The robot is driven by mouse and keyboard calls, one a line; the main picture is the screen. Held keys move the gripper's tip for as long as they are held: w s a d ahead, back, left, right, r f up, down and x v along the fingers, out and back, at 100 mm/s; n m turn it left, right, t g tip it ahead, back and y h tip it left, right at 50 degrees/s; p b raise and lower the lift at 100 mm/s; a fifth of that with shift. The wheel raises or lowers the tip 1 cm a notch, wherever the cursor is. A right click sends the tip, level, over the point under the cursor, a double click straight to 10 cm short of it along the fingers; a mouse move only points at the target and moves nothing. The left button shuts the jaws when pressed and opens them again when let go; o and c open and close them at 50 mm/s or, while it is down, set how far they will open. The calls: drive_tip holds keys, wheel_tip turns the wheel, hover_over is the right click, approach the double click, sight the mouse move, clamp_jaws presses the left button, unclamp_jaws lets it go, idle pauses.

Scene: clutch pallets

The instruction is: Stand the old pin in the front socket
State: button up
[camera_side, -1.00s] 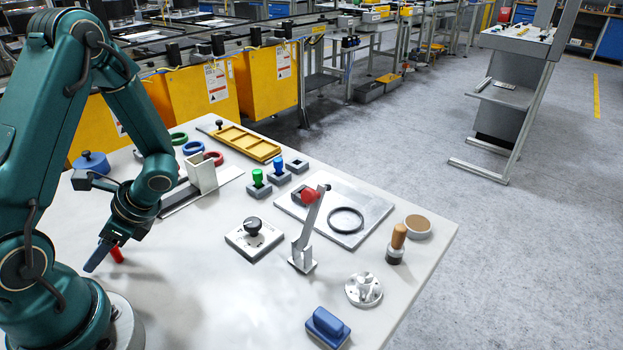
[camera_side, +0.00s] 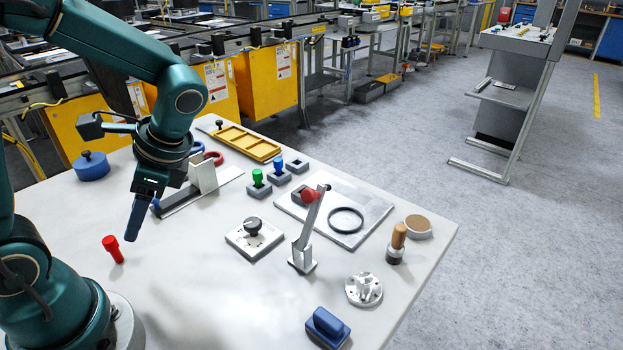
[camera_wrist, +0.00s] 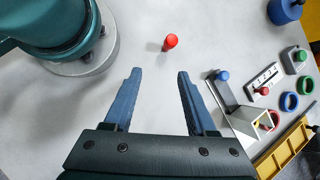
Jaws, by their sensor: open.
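A red pin (camera_side: 113,249) appears to stand upright by itself on the white table, near my base; it also shows in the wrist view (camera_wrist: 170,42). My gripper (camera_side: 131,238) is above the table, right of the red pin and apart from it. In the wrist view its blue fingers (camera_wrist: 155,75) are spread with nothing between them. No marking shows which pin is the old one or which socket is the front one.
A metal rail with an upright bracket (camera_side: 203,176) stands right of my gripper. A lever with a red knob (camera_side: 309,225), a dial box (camera_side: 254,238) and a yellow tray (camera_side: 236,143) are farther right. The table around the red pin is clear.

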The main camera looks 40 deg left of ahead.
drive_tip(key=w+d+r+n+t+h, duration=0.1)
drive_tip(key=d+r+n+t+h, duration=0.3)
drive_tip(key=d+t, duration=0.5)
drive_tip(key=r+n, duration=0.1)
drive_tip(key=n, duration=0.1)
drive_tip(key=shift+d+n+h, duration=0.3)
drive_tip(key=shift+d+h, duration=0.1)
drive_tip(key=shift+o, duration=0.4)
drive_tip(key=shift+d+r+t, duration=0.3)
drive_tip(key=shift+r+t, duration=0.05)
drive_tip(key=shift+t, duration=0.05)
drive_tip(key=m+g+y, duration=0.6)
drive_tip(key=m+g, duration=0.3)
drive_tip(key=g, duration=0.3)
approach(110, 240)
drive_tip(key=x, duration=0.8)
drive_tip(key=shift+s+a+f, duration=0.1)
drive_tip(key=shift+a+f, duration=0.05)
drive_tip(key=shift+x, duration=2.55)
clamp_jaws()
